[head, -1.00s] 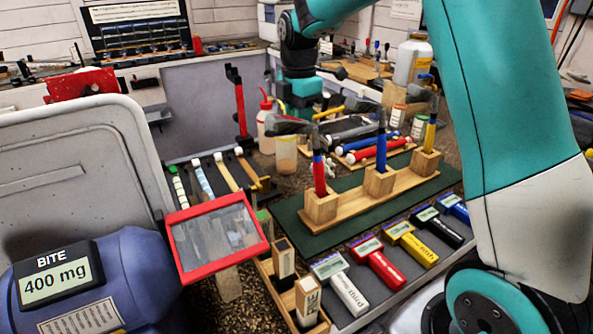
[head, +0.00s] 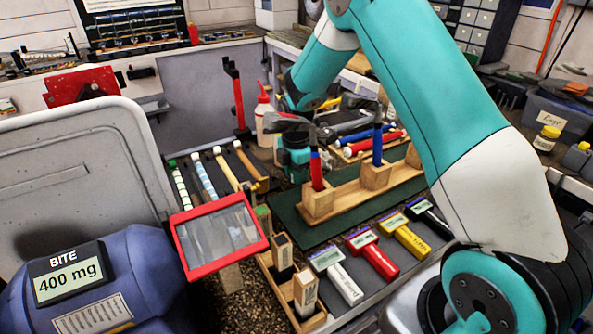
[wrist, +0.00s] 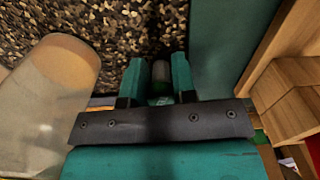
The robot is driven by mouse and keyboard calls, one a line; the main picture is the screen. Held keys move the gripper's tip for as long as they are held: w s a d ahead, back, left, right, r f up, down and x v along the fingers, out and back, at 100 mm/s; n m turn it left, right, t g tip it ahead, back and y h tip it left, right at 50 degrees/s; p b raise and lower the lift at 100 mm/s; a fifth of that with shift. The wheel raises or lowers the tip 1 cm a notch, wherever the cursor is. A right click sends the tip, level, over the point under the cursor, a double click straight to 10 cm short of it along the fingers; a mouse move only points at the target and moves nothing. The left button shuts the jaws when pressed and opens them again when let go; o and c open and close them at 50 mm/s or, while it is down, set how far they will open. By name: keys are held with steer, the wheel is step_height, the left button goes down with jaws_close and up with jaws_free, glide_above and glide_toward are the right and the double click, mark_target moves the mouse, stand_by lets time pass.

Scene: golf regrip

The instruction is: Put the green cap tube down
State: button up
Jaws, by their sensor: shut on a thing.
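In the wrist view, the teal fingers of my gripper (wrist: 156,66) are closed around a small tube (wrist: 160,72). It shows a greyish end and a green part nearer the palm; most of it is hidden by the fingers. Dark speckled worktop lies beyond it, and the gap to that surface cannot be told. In the head view, my gripper (head: 296,165) is low over the bench, behind the hammer stand; the held tube cannot be made out there.
A translucent cup (wrist: 55,85) is close left of my gripper, and a wooden block (wrist: 292,98) is to its right. The wooden stand (head: 340,199) with hammers is on a green mat (head: 287,208). A red-tipped bottle (head: 264,112) stands behind. Several grips (head: 205,176) lie at left.

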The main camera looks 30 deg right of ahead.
steer(key=shift+f, duration=0.1)
steer(key=o, duration=0.9)
steer(key=shift+s+f, duration=0.1)
